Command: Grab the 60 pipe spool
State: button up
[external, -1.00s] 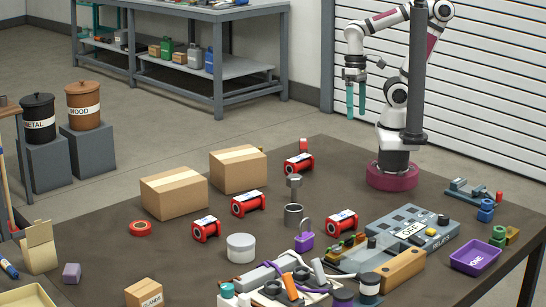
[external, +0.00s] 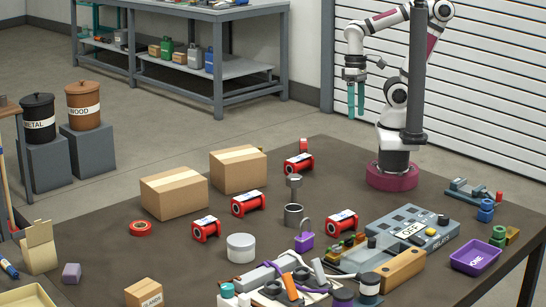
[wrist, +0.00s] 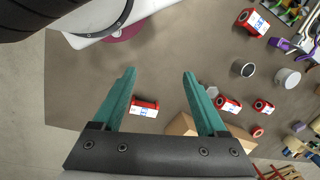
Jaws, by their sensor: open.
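Several red pipe spools with white labels lie on the dark table: one at the back (external: 298,164), one in the middle (external: 249,204), one at front left (external: 206,230) and one at right (external: 342,222). The label numbers are too small to read, so I cannot tell which is the 60. My gripper (external: 356,113) is open and empty, high above the table's back edge. In the wrist view, my gripper (wrist: 158,73) has its teal fingers spread; the nearest spool (wrist: 145,106) shows between them, well below. Other spools (wrist: 228,105) show to the right.
Two cardboard boxes (external: 174,192) stand left of the back spool. A grey metal cup (external: 293,215), a white round container (external: 240,248) and a purple padlock (external: 304,239) stand among the spools. A relay panel (external: 412,231) lies at right.

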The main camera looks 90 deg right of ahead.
jog(key=w+a+r+m+g+y, duration=0.1)
jog(key=w+a+y, duration=0.15)
jog(key=a, duration=0.45)
jog(key=w+a+r+m+g+y, duration=0.1)
jog(key=w+a+y, duration=0.1)
jog(key=a+y, duration=0.3)
jog(key=m+t, duration=1.1)
jog(key=m, duration=0.8)
send_over(204, 221)
jog(key=s+d, duration=1.1)
notch_tip(204, 221, down, 16)
jog(key=shift+t, duration=0.3)
jog(key=x, duration=1.5)
jog(key=shift+w+a+r, duration=0.15)
jog(key=shift+a+r, duration=0.2)
jog(key=shift+y, duration=0.25)
grip_shut()
